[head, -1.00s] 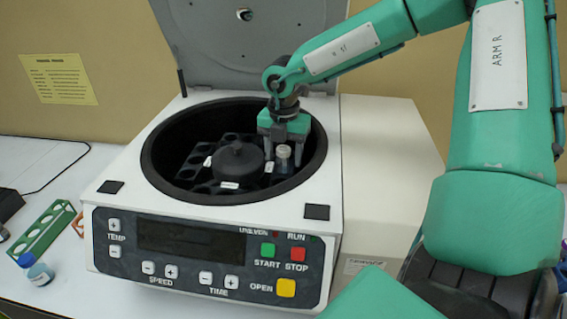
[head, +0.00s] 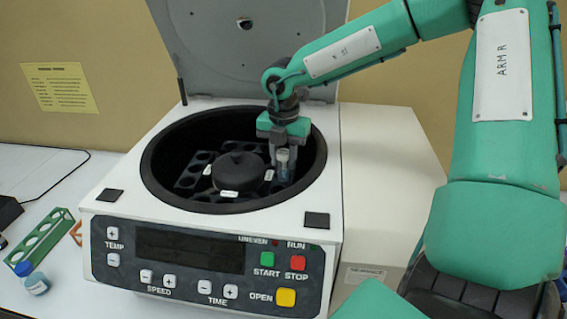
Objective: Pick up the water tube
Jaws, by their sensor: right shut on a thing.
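A small tube with a pale cap (head: 283,157) stands upright at the right side of the centrifuge rotor (head: 240,171), inside the open bowl. My right gripper (head: 283,148) points down into the bowl and is shut on this tube near its cap. The tube's lower part is dim, and I cannot tell whether it still sits in its rotor slot. My left gripper is not in view.
The centrifuge (head: 331,237) has its lid (head: 245,50) raised behind the bowl, and the bowl's rim surrounds my right gripper. A green rack (head: 41,240) with round holes stands on the table at the left. A dark box (head: 8,208) is at the left edge.

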